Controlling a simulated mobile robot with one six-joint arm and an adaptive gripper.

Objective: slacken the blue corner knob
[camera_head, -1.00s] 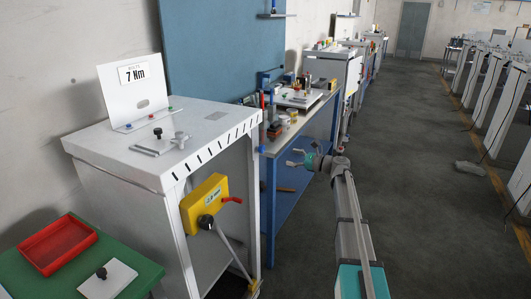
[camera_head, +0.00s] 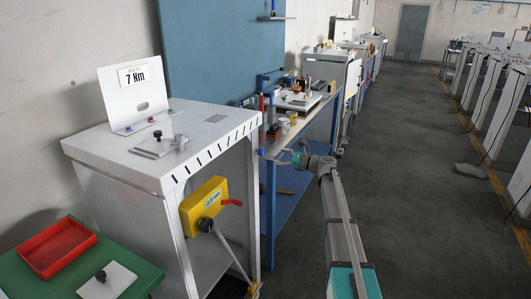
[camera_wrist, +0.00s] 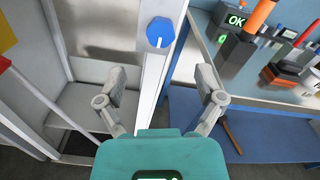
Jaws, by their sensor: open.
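The blue knob (camera_wrist: 160,32) is faceted, with a white line on its face pointing down. It sits on the white corner post of the frame, at the top middle of the wrist view. It also shows small at the frame's right corner (camera_head: 261,151) in the head view. My gripper (camera_wrist: 161,78) is open and empty. Its two fingers stand apart, left and right of the post in the picture, with the knob above and between them. In the head view my gripper (camera_head: 282,157) is just right of that corner. Nothing hides the knob's face in the wrist view.
The white cabinet (camera_head: 130,185) carries a yellow box (camera_head: 205,204) with a red handle. A blue workbench (camera_head: 300,170) with tools and an OK display (camera_wrist: 236,20) stands close behind on the right.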

